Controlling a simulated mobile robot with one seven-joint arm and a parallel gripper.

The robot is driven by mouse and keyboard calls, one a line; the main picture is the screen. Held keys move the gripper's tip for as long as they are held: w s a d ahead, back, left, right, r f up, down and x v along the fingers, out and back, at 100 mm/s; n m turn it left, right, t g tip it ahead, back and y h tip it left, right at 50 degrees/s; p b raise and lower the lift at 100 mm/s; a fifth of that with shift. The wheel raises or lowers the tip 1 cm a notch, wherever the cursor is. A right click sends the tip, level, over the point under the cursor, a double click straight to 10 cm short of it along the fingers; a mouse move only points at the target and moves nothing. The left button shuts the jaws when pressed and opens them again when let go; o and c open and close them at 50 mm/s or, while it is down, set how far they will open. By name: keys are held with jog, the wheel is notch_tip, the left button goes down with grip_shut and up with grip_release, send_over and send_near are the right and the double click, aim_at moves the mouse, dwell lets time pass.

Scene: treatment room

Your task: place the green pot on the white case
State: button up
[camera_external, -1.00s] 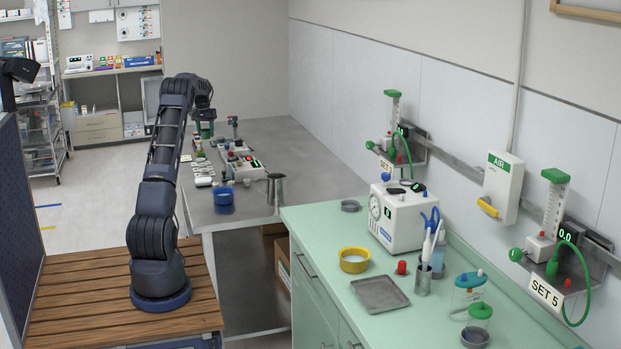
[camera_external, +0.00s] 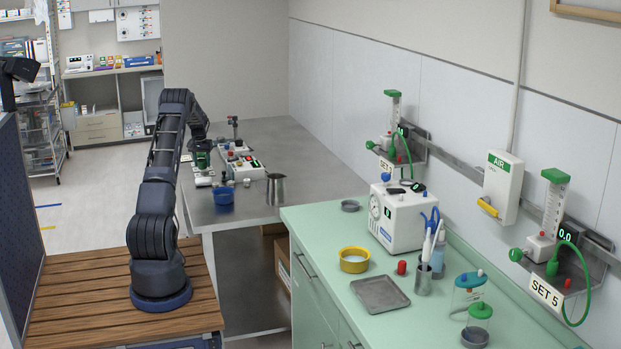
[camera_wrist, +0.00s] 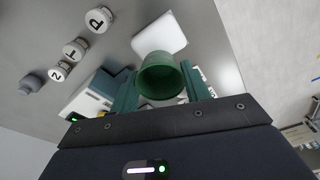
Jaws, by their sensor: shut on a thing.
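The green pot (camera_wrist: 160,75) is between the two green fingers of my gripper (camera_wrist: 160,88) in the wrist view; its round opening faces the camera. My gripper is shut on it. A white, flat, square-cornered thing, which looks like the white case (camera_wrist: 163,32), lies on the grey table just beyond the pot and is partly hidden by it. In the external view my gripper (camera_external: 202,160) is low over the left side of the table, and a white thing (camera_external: 204,181) shows just below it. I cannot tell whether the pot touches the case.
Several round containers with lettered white tops (camera_wrist: 99,19) stand on the table in the wrist view. The table's right side is clear.

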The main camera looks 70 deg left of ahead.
aim_at(204, 179)
jog(key=shift+f, duration=2.5)
jog(key=shift+f, duration=0.15)
jog(key=o, duration=0.9)
jog(key=r, duration=0.8)
jog(key=d+r, duration=0.1)
jog(key=r, duration=0.3)
jog(key=shift+s+d+r, duration=0.1)
jog(key=shift+s, duration=0.25)
